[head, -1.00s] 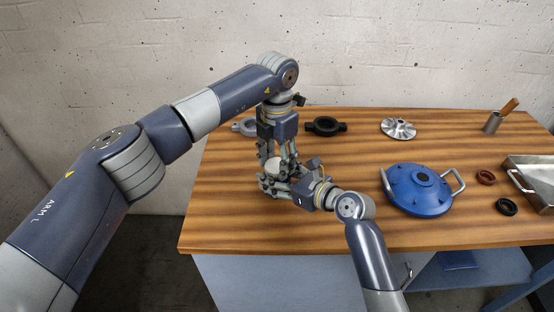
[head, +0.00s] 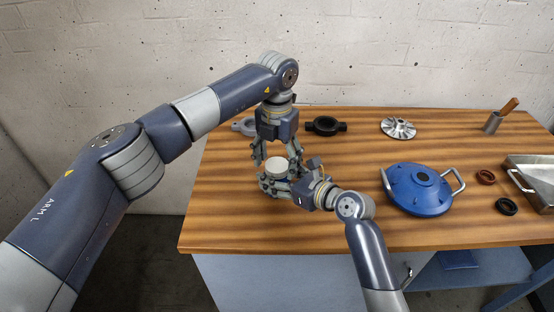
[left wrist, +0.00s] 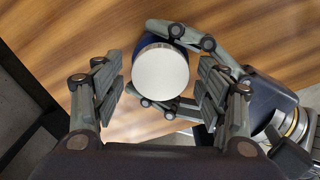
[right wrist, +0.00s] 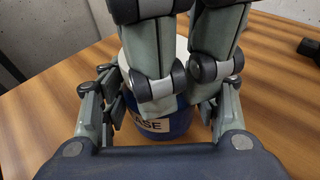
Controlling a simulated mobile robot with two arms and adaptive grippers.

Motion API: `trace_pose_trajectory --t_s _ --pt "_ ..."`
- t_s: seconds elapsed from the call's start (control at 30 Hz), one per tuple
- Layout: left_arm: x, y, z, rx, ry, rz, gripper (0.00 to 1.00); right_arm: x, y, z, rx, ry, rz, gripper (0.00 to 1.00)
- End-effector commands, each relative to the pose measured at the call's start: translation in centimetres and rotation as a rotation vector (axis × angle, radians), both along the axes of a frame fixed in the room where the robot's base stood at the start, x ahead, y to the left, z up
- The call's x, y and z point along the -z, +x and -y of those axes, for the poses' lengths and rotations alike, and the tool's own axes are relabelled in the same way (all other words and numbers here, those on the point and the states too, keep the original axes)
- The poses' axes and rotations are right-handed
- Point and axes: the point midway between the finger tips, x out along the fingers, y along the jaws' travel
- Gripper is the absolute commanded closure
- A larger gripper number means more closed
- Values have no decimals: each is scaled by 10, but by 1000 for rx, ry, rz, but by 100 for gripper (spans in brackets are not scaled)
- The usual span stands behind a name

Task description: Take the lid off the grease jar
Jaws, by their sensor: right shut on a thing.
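The blue grease jar (right wrist: 165,130) stands on the bench, with part of its label showing in the right wrist view. Its round white lid (head: 276,163) sits on top; the left wrist view shows the lid (left wrist: 160,72) face-on with a strip of blue jar behind it. My right gripper (head: 272,184) is shut around the jar body from the side. My left gripper (head: 277,156) points down over the lid, open, with a finger on each side and gaps between the fingers and the lid. In the right wrist view the left fingers hide much of the lid.
The bench front-left is clear.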

Motion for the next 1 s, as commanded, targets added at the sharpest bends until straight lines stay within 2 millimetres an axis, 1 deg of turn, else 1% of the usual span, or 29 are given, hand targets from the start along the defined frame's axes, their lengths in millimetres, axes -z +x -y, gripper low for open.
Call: trace_pose_trajectory --t_s 0.03,0.27,0.37,0.6,0.7,0.77,1.0 --pt "0 0 1 1 -2 0 32 2 -1 0 -2 -2 -5 100" --pt "-2 0 1 1 -3 2 32 2 -1 0 -2 -2 -5 100" --pt "-10 1 1 1 -3 4 32 2 -1 -1 -3 -2 -5 100" --pt "-41 1 1 1 -2 4 32 2 -1 -1 -3 -2 -5 100" --pt "-47 0 1 6 -2 2 34 2 -1 -1 -3 -2 -5 100" --pt "-50 0 1 28 -2 2 34 2 -1 -1 -3 -2 -5 100" --pt "-73 0 1 229 -2 2 34 2 -1 0 -2 -2 -5 100"
